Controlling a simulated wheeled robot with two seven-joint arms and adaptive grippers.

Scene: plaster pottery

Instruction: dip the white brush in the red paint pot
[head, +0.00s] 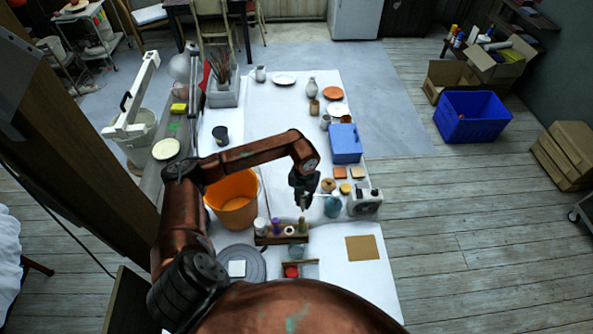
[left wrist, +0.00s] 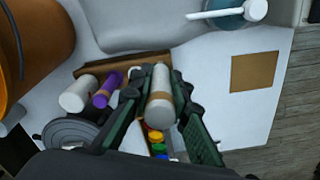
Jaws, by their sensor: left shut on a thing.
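My left gripper (head: 303,201) is above the right end of a small wooden rack (head: 268,240). In the left wrist view its two dark green fingers (left wrist: 163,112) are shut around a white cylinder with a tan band (left wrist: 160,108), which looks like the white brush. I cannot tell whether its lower end is clear of the rack. Another white cylinder (left wrist: 77,94) and a purple one (left wrist: 106,89) stand in the rack to its left. A red paint pot (head: 291,271) sits in a shallow tray in front of the rack. My right gripper is not in view.
An orange bucket (head: 234,201) stands left of the gripper. A grey wheel (head: 240,262) lies left of the pots. The table around the tan square (head: 362,247) is clear.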

